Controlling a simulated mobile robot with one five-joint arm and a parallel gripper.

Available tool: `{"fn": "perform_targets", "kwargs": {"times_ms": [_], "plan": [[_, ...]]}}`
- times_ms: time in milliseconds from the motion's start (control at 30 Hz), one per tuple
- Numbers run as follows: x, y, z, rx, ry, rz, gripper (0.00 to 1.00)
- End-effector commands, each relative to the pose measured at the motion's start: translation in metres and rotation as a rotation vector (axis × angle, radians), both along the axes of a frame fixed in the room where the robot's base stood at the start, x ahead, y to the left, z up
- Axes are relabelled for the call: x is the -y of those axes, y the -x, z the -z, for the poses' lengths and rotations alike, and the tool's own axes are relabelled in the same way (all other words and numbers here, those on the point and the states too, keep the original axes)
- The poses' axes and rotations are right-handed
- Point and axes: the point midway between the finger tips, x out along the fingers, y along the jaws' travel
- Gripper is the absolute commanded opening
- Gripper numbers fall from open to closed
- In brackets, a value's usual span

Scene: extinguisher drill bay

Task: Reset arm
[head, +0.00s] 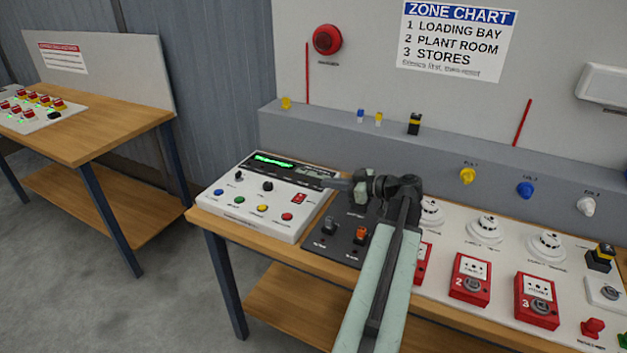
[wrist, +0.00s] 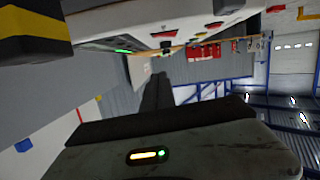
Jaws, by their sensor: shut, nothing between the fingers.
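My arm rises from the bottom of the head view and bends near the middle. My gripper (head: 328,184) points left over the back right corner of the white control panel (head: 225,214), close to its lit green display (head: 272,160). The gripper is shut and empty. In the wrist view the shut fingers (wrist: 157,85) show as a dark bar beyond the gripper body. Whether the fingers touch the panel cannot be told. The arm hides part of the dark switch panel (head: 338,252) and a red call point.
Red call points (head: 470,278) and white detectors (head: 486,228) stand on the board at right. A second wooden table (head: 105,140) stands left, with open floor between.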

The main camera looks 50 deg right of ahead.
Motion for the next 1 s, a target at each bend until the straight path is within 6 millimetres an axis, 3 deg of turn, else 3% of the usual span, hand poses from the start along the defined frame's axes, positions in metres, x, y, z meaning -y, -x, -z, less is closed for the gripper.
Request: {"fn": "perform_targets", "kwargs": {"times_ms": [233, 767, 867, 967, 1000], "plan": [[0.004, 0.021, -0.006, 0.0, 0.001, -0.002, 0.0], [0.002, 0.018, -0.005, 0.0, 0.0, -0.008, 0.0], [-0.016, -0.006, -0.007, 0.0, 0.0, -0.056, 0.0], [-0.063, -0.059, -0.01, 0.0, 0.0, -0.164, 0.0], [-0.088, -0.083, -0.011, 0.0, 0.0, -0.218, 0.0]]}}
